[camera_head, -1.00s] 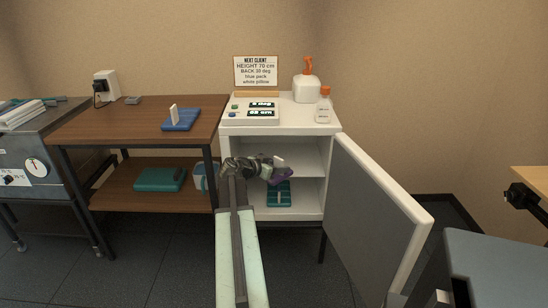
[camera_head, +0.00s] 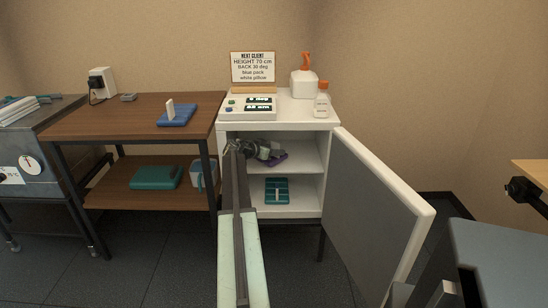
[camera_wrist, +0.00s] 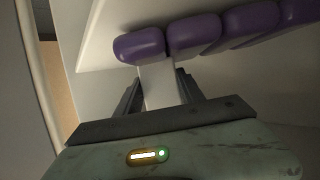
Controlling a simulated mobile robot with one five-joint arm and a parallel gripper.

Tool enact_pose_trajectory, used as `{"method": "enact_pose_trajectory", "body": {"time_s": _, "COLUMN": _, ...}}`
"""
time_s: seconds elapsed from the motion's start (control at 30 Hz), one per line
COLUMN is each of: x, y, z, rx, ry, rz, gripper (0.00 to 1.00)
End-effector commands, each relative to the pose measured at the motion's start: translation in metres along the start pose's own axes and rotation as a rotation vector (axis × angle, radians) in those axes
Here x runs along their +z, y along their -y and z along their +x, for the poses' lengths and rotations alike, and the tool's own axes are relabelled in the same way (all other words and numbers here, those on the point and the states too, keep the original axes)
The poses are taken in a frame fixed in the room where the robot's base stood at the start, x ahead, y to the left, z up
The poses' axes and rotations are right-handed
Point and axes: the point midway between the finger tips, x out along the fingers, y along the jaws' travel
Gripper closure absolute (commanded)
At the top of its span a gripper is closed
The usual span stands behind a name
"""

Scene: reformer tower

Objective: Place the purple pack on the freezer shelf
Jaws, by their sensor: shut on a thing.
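The purple pack (camera_wrist: 195,35) shows in the wrist view as several padded purple segments, with a pale tab between my gripper's dark fingers. My gripper (camera_wrist: 160,85) is shut on this tab. In the head view the purple pack (camera_head: 278,158) is small and partly hidden behind my gripper (camera_head: 268,151), inside the open white freezer cabinet (camera_head: 329,170). It is at the level of the upper compartment, close to the middle shelf (camera_head: 300,174). I cannot tell whether the pack touches the shelf.
A teal pack (camera_head: 277,190) lies in the lower compartment. The freezer door (camera_head: 370,215) stands open at the right. A blue pack (camera_head: 176,115) lies on the brown table (camera_head: 80,122) at the left. A bottle (camera_head: 321,104) and a pump jug (camera_head: 303,84) stand on the cabinet top.

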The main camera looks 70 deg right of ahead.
Motion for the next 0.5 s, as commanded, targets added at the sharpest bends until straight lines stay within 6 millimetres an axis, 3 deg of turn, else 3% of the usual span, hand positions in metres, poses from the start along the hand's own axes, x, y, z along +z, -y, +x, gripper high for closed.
{"method": "enact_pose_trajectory", "body": {"time_s": 0.03, "x": 0.0089, "y": 0.0002, "z": 0.0035, "rx": 0.0, "ry": -0.001, "rz": 0.0, "gripper": 1.0}}
{"method": "enact_pose_trajectory", "body": {"time_s": 0.37, "x": 0.0087, "y": 0.0006, "z": 0.0028, "rx": -0.001, "ry": -0.001, "rz": 0.0, "gripper": 1.0}}
{"method": "enact_pose_trajectory", "body": {"time_s": 0.4, "x": 0.0076, "y": 0.0006, "z": 0.0023, "rx": -0.001, "ry": 0.0, "rz": 0.0, "gripper": 0.46}}
{"method": "enact_pose_trajectory", "body": {"time_s": 0.47, "x": 0.0073, "y": 0.0007, "z": 0.002, "rx": -0.001, "ry": 0.0, "rz": -0.001, "gripper": 0.33}}
{"method": "enact_pose_trajectory", "body": {"time_s": 0.5, "x": 0.0073, "y": 0.0008, "z": 0.002, "rx": -0.001, "ry": 0.0, "rz": -0.001, "gripper": 0.33}}
